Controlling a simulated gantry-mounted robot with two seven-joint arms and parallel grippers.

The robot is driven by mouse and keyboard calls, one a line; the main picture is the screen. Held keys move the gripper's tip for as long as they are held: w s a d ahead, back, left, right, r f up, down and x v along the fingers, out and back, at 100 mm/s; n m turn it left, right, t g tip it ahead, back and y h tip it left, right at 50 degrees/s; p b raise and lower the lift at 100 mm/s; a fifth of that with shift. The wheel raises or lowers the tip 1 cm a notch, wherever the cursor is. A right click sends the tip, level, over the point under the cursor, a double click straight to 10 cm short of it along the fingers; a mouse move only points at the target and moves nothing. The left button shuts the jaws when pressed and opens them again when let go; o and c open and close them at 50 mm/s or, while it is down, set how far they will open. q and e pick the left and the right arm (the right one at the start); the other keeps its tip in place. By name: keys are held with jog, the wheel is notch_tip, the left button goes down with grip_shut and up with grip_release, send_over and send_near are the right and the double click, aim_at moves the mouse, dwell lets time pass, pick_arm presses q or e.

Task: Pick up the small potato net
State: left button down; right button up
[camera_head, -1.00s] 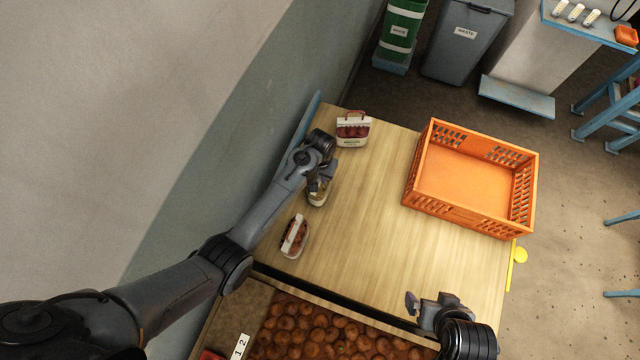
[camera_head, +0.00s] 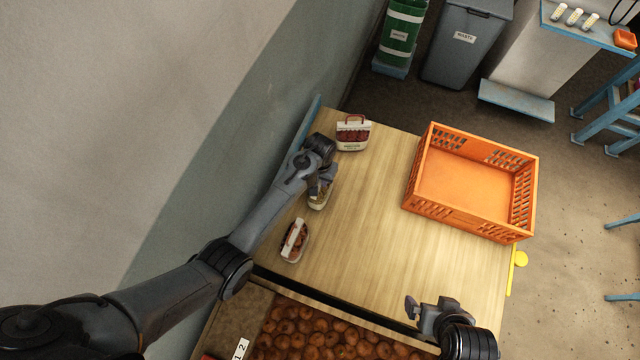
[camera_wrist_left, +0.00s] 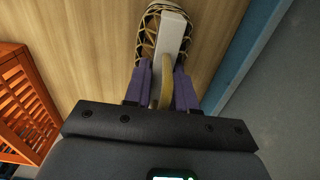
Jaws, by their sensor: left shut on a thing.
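The small potato net (camera_head: 318,203) is on the wooden table under my left gripper (camera_head: 321,188), which partly covers it in the head view. My left gripper's purple fingers (camera_wrist_left: 161,85) are shut on that handle. I cannot tell whether the net touches the table. My right gripper (camera_head: 424,308) is over the table's near right edge, open and empty.
A net with a red handle (camera_head: 352,133) stands at the far left of the table (camera_head: 375,220). Another net with brownish contents (camera_head: 294,241) lies nearer. An orange crate (camera_head: 470,222) stands at the right. A bin of brown produce (camera_head: 310,335) is in front. The table's middle is clear.

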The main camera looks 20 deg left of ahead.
pick_arm(q)
jog(key=shift+s+a+f, duration=0.1)
jog(key=shift+s+f, duration=0.05)
jog(key=shift+f, duration=0.1)
jog(key=shift+r, duration=0.3)
notch_tip(320, 180, up, 10)
jog(key=shift+f, duration=0.1)
dwell(0.6)
jog(key=shift+f, duration=0.15)
notch_tip(320, 180, down, 9)
jog(key=shift+f, duration=0.1)
notch_tip(320, 180, up, 14)
jog(key=p, duration=1.4)
jog(key=shift+f, duration=0.2)
